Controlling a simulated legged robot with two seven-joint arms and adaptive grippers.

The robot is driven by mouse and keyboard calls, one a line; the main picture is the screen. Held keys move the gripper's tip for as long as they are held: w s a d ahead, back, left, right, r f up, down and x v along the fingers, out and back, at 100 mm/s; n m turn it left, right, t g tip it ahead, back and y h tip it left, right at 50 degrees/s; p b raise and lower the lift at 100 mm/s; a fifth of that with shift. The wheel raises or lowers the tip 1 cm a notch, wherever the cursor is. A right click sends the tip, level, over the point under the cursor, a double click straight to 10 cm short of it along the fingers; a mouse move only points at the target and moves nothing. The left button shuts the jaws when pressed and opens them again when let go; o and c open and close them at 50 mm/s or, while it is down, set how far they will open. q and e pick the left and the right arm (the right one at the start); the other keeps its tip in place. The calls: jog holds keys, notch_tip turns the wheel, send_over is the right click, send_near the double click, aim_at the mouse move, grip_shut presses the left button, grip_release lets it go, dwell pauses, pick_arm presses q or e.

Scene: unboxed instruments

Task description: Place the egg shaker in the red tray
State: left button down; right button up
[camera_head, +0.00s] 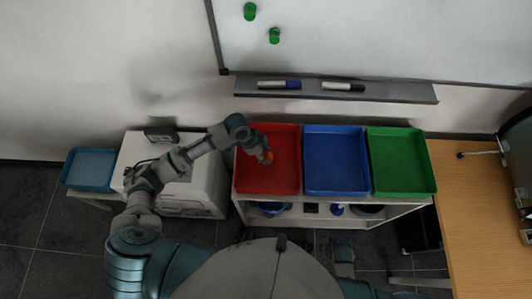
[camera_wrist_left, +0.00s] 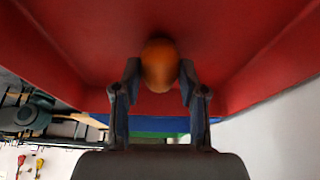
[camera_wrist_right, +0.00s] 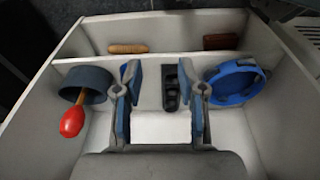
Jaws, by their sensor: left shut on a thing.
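The egg shaker (camera_wrist_left: 158,65) is orange and sits between the fingers of my left gripper (camera_wrist_left: 158,82), which is shut on it. In the head view the egg shaker (camera_head: 268,157) shows at the end of my left arm, over the left part of the red tray (camera_head: 282,180). In the left wrist view the red tray (camera_wrist_left: 250,40) fills the upper picture around the egg; I cannot tell whether the egg touches its floor.
A blue tray (camera_head: 337,160) and a green tray (camera_head: 402,165) stand right of the red one on the white shelf. A wooden table (camera_head: 475,215) stands at the right.

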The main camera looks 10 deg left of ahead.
pick_arm(q)
jog(key=shift+a, duration=0.2)
jog(key=c, duration=0.6)
grip_release()
jog(key=shift+a, duration=0.1)
jog(key=shift+c, duration=0.2)
jog(key=shift+d, duration=0.6)
jog(key=shift+r, duration=0.3)
jog(key=p+v, duration=0.2)
jog(key=v, duration=0.9)
jog(key=shift+a+r, duration=0.2)
jog(key=shift+a, duration=0.1)
pick_arm(e)
notch_tip(320, 180, down, 6)
jog(key=s, duration=0.2)
jog(key=shift+d, duration=0.35)
pick_arm(q)
jog(key=shift+a, duration=0.1)
jog(key=shift+a+f, duration=0.1)
jog(key=shift+a, duration=0.2)
pick_arm(e)
jog(key=shift+a, duration=0.3)
